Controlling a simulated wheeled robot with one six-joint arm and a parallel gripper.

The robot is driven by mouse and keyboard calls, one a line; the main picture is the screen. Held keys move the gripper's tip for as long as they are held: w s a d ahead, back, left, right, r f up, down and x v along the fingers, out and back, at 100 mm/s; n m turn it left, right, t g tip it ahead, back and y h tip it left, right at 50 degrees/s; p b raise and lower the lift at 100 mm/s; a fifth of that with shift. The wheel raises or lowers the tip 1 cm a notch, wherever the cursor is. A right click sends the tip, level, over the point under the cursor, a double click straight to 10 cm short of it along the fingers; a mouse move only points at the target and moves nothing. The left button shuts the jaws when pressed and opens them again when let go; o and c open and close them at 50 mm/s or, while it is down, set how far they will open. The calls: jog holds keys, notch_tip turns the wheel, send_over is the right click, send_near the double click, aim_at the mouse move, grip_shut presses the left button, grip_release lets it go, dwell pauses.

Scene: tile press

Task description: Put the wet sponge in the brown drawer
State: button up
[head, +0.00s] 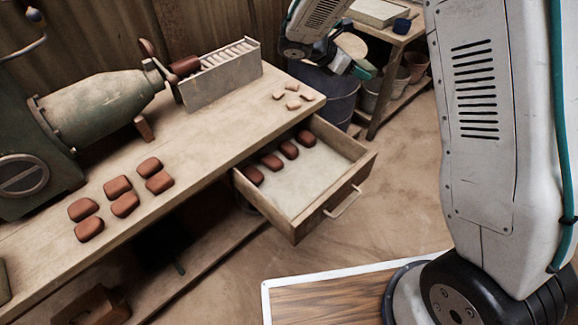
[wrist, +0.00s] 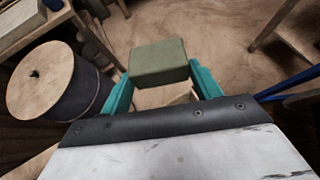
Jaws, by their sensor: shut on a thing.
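A green, block-shaped sponge (wrist: 158,58) is held between the two teal fingers of my gripper (wrist: 162,84) in the wrist view. In the head view, my gripper (head: 362,70) is only partly visible, above the floor by the barrel at the back; I cannot make out the sponge there. The brown drawer (head: 322,214) is pulled open from the bench in the head view. It has a pale bottom, and several reddish-brown clay pieces (head: 271,161) lie along its left side. The gripper is beyond the drawer, apart from it.
The bench (head: 205,135) carries a green press (head: 95,105), a rack (head: 222,75) and several clay pieces. A dark barrel (wrist: 55,100) with a round wooden lid (wrist: 40,78) stands at left in the wrist view. A shelf table (head: 385,40) with pots is behind. The drawer's right side is free.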

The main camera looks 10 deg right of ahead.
aim_at(365, 64)
jog(key=n+t+y, duration=0.1)
jog(key=n+t, duration=0.1)
jog(key=d+n+t, duration=0.1)
jog(key=n+t, duration=0.1)
jog(key=shift+s+d+n+t+y, duration=0.1)
jog(key=shift+s+n+t+y, duration=0.1)
jog(key=shift+n+t+y, duration=0.2)
jog(key=n+t+y, duration=0.2)
jog(key=n, duration=0.1)
jog(key=shift+d, duration=0.4)
jog(key=shift+w+d+r+n+t+y, duration=0.15)
jog(key=shift+n+t+y, duration=0.35)
jog(key=shift+n+y, duration=0.25)
jog(key=shift+w+d+r+n+t+y, duration=0.1)
jog(key=shift+d+n+t+y, duration=0.05)
jog(key=shift+n+t+y, duration=0.45)
jog(key=shift+w+d+r+n+t+y, duration=0.15)
jog(key=shift+n+t+y, duration=0.25)
jog(key=shift+n+y, duration=0.4)
jog(key=shift+n, duration=0.25)
jog(key=shift+f, duration=0.15)
